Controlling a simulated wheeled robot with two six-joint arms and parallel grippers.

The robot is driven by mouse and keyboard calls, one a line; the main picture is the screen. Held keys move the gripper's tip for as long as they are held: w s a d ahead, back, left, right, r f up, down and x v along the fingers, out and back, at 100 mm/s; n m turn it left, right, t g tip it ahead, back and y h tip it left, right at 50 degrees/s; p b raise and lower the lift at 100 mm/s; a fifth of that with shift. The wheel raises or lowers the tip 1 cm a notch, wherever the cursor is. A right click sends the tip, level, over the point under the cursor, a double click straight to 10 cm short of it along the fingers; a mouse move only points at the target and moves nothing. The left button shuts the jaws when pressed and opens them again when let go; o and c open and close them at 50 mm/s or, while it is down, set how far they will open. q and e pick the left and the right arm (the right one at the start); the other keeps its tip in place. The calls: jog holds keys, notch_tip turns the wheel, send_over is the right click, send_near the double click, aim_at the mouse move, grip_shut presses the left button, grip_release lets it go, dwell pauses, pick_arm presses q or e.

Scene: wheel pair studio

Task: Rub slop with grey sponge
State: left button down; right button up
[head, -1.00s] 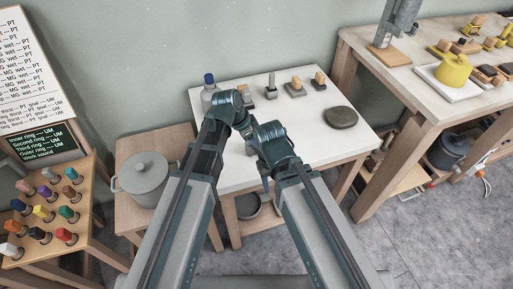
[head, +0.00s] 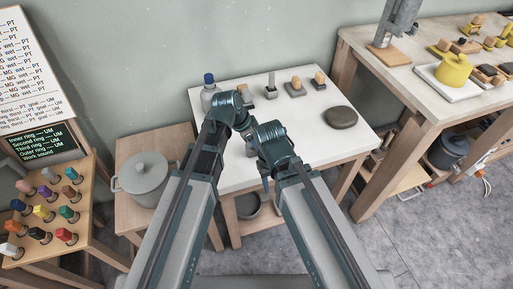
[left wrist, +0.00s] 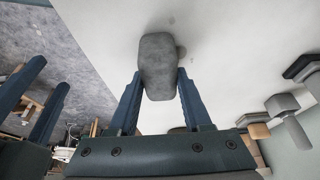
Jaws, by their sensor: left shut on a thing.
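In the left wrist view my left gripper (left wrist: 157,88) is shut on the grey sponge (left wrist: 157,58), a rounded block with one finger on each side. The sponge is over the white table top (left wrist: 235,45); I cannot tell whether it touches it. Small faint grey spots (left wrist: 171,20) show on the white surface beside the sponge, perhaps the slop. In the head view my arms hide most of the left gripper. My right gripper (left wrist: 46,82) shows at the left of the left wrist view, its two fingers apart and nothing between them.
On the white table (head: 300,145) stand a blue-capped bottle (head: 209,90), small wood-handled blocks (head: 296,88) and a dark round stone-like disc (head: 341,117). A grey lidded pot (head: 143,178) is on a stool to the left. A wooden bench (head: 385,73) is at the right.

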pick_arm(q)
jog(key=shift+s+d, duration=0.15)
jog(key=shift+s, duration=0.3)
jog(key=shift+w, duration=0.1)
jog(key=shift+w+a+f, duration=0.1)
jog(key=shift+w+a, duration=0.15)
jog(key=shift+w, duration=0.45)
jog(key=shift+w+a+r, duration=0.1)
jog(key=shift+w+a, duration=0.15)
jog(key=shift+w, duration=0.5)
jog(key=shift+w+a+f, duration=0.1)
jog(key=shift+w+a, duration=0.15)
jog(key=shift+w, duration=0.45)
jog(key=shift+w+a, duration=0.15)
jog(key=shift+w, duration=0.5)
